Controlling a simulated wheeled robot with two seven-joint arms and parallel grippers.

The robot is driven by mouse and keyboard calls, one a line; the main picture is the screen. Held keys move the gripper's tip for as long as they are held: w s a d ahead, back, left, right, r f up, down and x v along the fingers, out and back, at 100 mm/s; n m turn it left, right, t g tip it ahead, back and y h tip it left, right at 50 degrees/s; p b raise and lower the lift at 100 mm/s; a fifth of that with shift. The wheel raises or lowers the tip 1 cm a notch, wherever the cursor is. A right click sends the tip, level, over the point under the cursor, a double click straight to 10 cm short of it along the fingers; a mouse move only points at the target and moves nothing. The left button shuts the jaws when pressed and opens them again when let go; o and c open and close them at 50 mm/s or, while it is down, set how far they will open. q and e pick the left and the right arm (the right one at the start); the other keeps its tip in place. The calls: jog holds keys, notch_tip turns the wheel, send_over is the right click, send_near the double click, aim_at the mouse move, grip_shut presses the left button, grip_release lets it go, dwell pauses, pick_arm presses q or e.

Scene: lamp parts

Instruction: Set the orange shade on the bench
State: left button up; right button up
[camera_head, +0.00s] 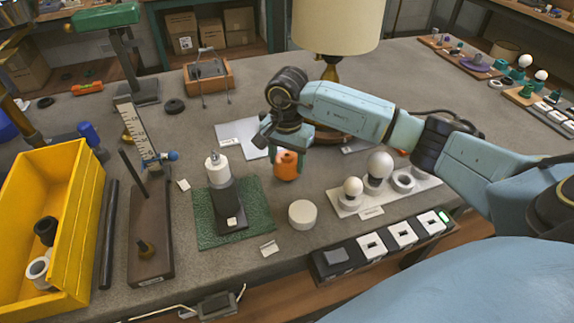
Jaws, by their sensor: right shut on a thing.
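The orange shade (287,168) is a small rounded piece near the middle of the bench (240,185). My right gripper (284,150) comes down over it from above and is shut on it; the fingers hide its top. The shade is upright and low over the bench, to the right of the green mat. I cannot tell whether its underside touches the bench. My left gripper is not in view.
A green mat (252,205) holds a dark stand with a white bulb-like part (217,170). A round cream disc (302,215) lies in front of the shade. A white tray (410,187) with round bulbs is at right, a yellow bin (75,240) at left. A large cream lamp (335,25) stands behind.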

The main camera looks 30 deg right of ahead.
notch_tip(320, 180, down, 2)
jog(key=shift+f, duration=0.1)
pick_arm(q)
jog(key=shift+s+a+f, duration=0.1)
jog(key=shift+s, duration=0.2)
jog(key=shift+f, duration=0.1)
pick_arm(e)
jog(key=shift+f, duration=0.1)
jog(key=o, duration=1)
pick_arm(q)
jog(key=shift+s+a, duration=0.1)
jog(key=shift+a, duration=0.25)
pick_arm(e)
jog(key=shift+o, duration=0.3)
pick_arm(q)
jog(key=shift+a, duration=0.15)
